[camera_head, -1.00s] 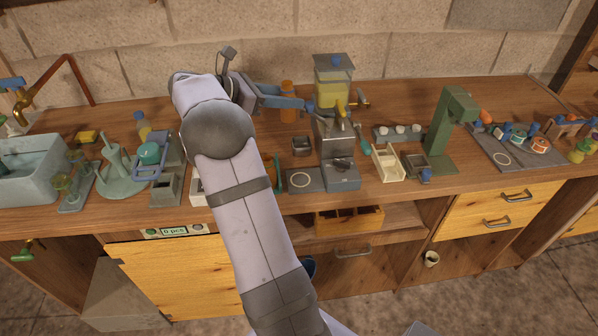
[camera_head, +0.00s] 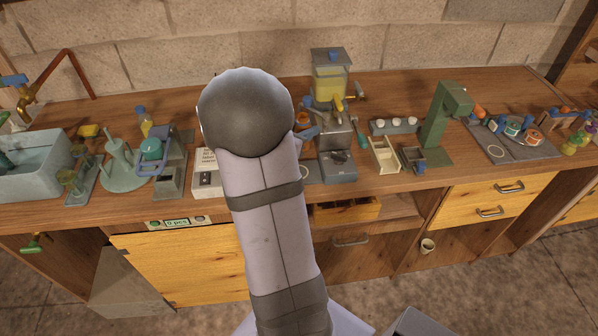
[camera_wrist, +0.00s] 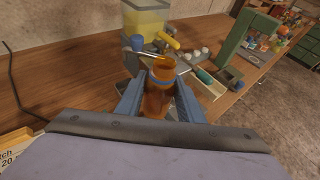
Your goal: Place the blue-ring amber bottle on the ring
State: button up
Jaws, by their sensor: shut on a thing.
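The blue-ring amber bottle (camera_wrist: 159,86) is upright between the two blue fingers of my gripper (camera_wrist: 160,97) in the wrist view. My gripper is shut on it. A blue band shows around the bottle's upper part. In the head view my arm hides most of the gripper and bottle. A pale ring (camera_head: 305,171) on a dark plate shows just right of my arm, at the foot of the still. The bottle is close to this ring, but I cannot tell how high it is above the plate.
The still with its yellow tank (camera_head: 330,84) and grey base (camera_head: 338,168) stands just right of the gripper. A white box with printed text (camera_head: 205,178) is left of my arm. A cream tray (camera_head: 384,155) and a green stand (camera_head: 442,120) are farther right.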

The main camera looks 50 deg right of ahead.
jog(key=shift+w+a+f, duration=0.15)
jog(key=shift+w+f, duration=0.2)
jog(key=shift+w, duration=0.3)
jog(key=shift+s+f, duration=0.1)
jog(key=shift+s, duration=0.05)
jog(key=shift+f, duration=0.25)
jog(key=shift+f+p, duration=0.35)
jog(key=shift+f, duration=2.2)
jog(key=shift+f, duration=0.1)
jog(key=shift+f+p, duration=0.4)
jog(key=shift+f, duration=1.55)
jog(key=shift+f+b, duration=0.25)
jog(key=shift+b, duration=0.05)
